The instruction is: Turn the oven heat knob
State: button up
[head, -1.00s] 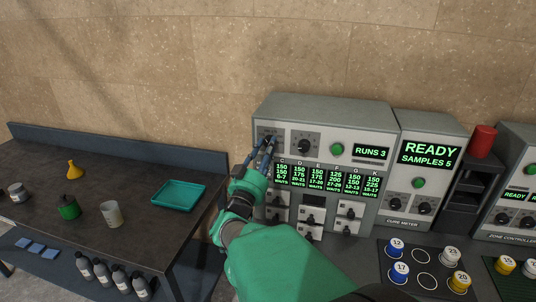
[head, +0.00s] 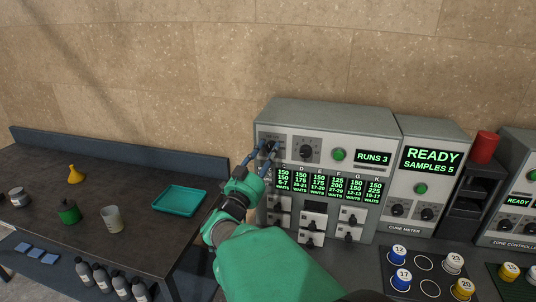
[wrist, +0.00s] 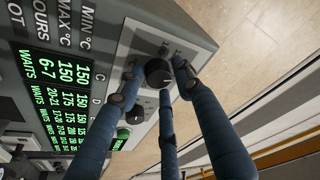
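The oven is the wide grey cabinet (head: 330,118) with green readouts in the head view. My gripper (head: 262,153) is at the left end of its upper panel. In the wrist view a round black knob (wrist: 158,72) sits among the tips of my gripper's three blue fingers (wrist: 156,78). The fingers are spread around the knob, with gaps visible at its sides; whether any fingertip touches it I cannot tell. In the head view this knob is largely hidden by the fingers. A second black knob (head: 305,152) on the panel stands clear to the right. The knob labels are unreadable.
A green button (head: 339,154) and a "RUNS 3" display (head: 372,157) are right of the knobs. Several small drawers (head: 311,240) are below. The cure meter (head: 430,160) adjoins on the right. A dark bench (head: 140,225) with a teal tray (head: 180,201) stands left.

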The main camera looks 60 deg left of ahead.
jog(key=shift+o, duration=0.9)
jog(key=shift+r, duration=0.35)
jog(key=shift+f, duration=0.3)
jog(key=shift+w+d+f+n, duration=0.1)
jog(key=shift+n, duration=0.3)
